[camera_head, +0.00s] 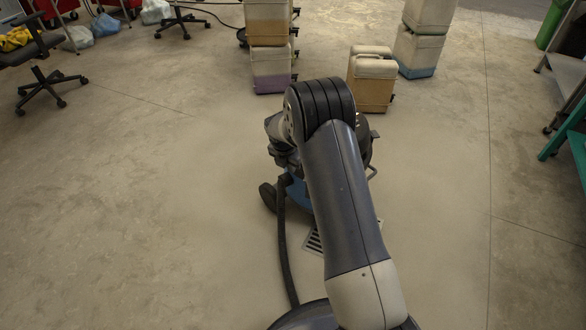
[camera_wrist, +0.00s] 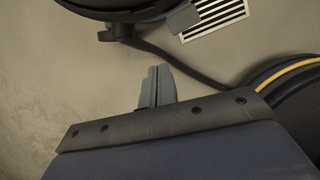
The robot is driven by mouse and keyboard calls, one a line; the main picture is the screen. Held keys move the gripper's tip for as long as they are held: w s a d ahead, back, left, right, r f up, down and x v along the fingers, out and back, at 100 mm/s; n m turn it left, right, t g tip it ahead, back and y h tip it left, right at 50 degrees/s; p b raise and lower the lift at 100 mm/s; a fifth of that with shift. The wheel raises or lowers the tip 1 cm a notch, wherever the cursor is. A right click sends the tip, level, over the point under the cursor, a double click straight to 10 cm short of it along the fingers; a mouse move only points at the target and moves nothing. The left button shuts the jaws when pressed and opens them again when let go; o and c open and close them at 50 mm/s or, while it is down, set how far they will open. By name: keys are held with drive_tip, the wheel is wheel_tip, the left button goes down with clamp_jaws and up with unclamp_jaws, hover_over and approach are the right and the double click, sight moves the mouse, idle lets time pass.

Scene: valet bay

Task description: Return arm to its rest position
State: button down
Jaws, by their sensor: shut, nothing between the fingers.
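My arm (camera_head: 345,200) stretches from the bottom of the head view up to a bent dark joint near the middle. My gripper (camera_wrist: 157,72) shows in the wrist view with its two grey fingers together and nothing between them. It is above the bare floor, apart from the things around it. In the head view the gripper's fingers are hidden or cannot be made out behind the arm.
A blue and black wheeled machine (camera_head: 297,192) stands just beyond my arm; a dark hose (camera_head: 284,250) runs toward me. A floor grate (camera_wrist: 215,20) lies nearby. Stacked canisters (camera_head: 270,70), more canisters (camera_head: 372,85) and chairs (camera_head: 45,85) stand farther off. Floor left is clear.

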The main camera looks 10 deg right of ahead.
drive_tip(key=shift+r, duration=0.3)
